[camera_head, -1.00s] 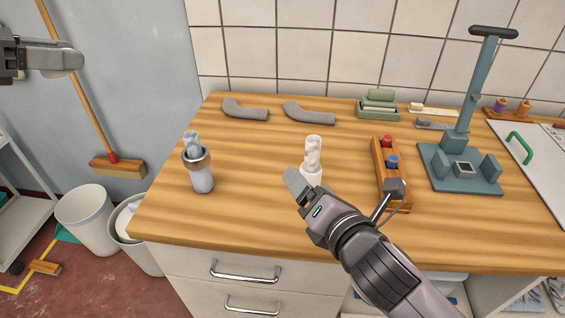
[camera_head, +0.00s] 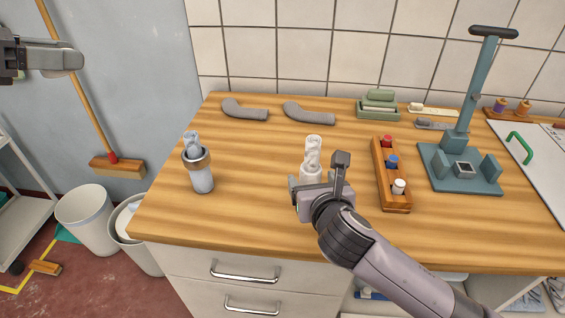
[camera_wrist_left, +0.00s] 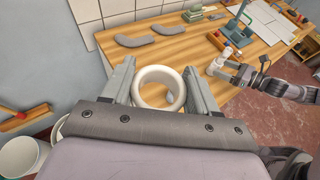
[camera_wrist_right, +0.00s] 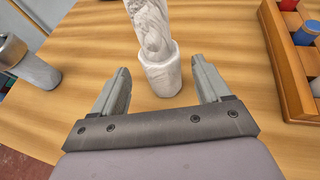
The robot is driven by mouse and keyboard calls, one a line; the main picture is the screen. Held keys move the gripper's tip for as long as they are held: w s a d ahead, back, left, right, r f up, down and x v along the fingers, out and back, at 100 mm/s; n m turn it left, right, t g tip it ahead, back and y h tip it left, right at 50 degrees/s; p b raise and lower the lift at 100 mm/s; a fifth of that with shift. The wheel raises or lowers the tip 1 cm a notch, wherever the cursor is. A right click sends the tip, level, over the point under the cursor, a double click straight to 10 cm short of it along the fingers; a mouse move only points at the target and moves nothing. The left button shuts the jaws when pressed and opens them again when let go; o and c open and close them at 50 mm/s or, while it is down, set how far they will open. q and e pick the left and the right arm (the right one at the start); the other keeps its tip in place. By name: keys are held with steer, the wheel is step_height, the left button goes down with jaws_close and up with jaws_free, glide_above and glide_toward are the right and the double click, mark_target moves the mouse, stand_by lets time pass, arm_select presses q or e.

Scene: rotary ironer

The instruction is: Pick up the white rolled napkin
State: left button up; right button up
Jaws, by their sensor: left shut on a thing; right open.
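The white rolled napkin (camera_head: 313,158) stands upright on the wooden counter, its lower part wrapped in a plain white band or holder. In the right wrist view the napkin (camera_wrist_right: 150,30) rises ahead of and between the open fingers. My right gripper (camera_head: 318,184) is open at its near side, low to the counter; the fingers (camera_wrist_right: 160,95) do not press on it. My left gripper (camera_wrist_left: 160,88) is shut on a white ring, held up at the far left, away from the counter; only its tip (camera_head: 65,60) shows in the head view.
A wooden rack with coloured pegs (camera_head: 390,180) is just right of my right gripper. A teal press (camera_head: 462,165), grey curved pieces (camera_head: 245,111) and a green box (camera_head: 378,106) stand further back.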

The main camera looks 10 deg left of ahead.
mark_target(310, 178)
steer(key=shift+f+x, duration=0.25)
steer(key=shift+x, duration=0.9)
steer(key=shift+f+x, duration=0.25)
steer(key=shift+x, duration=0.95)
steer(key=shift+w+f, duration=0.2)
steer(key=shift+w, duration=0.2)
steer(key=c, duration=1)
